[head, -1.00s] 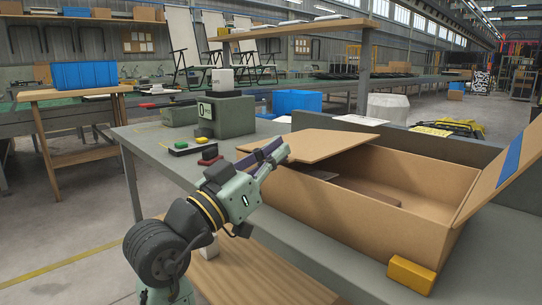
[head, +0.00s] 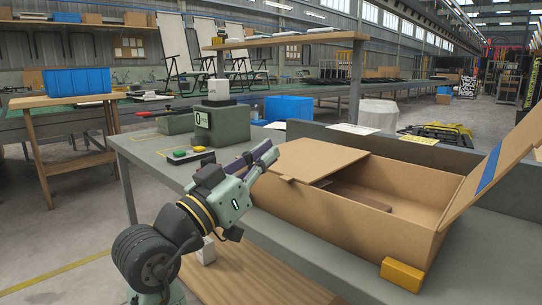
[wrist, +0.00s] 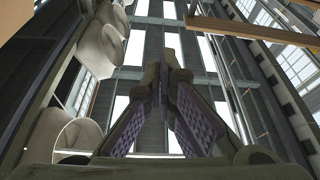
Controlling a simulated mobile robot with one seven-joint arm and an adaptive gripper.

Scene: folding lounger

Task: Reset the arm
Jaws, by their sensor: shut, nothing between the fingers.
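My green-grey arm rises from the bottom of the head view, left of the open cardboard box. My gripper (head: 266,153) is at its end, with purple-lined fingers tilted up and to the right. The fingers are shut and empty. In the head view they overlap the box's left edge, but I cannot tell how far apart they are in depth. In the wrist view the fingers (wrist: 166,80) meet at their tips and point up at the roof, with nothing between them.
The open cardboard box (head: 292,209) lies on a grey bench (head: 462,251) to the right, flaps spread. A yellow block (head: 402,275) sits at its front corner. A grey-green device (head: 222,125) and a small tray with coloured buttons (head: 190,157) stand behind my arm.

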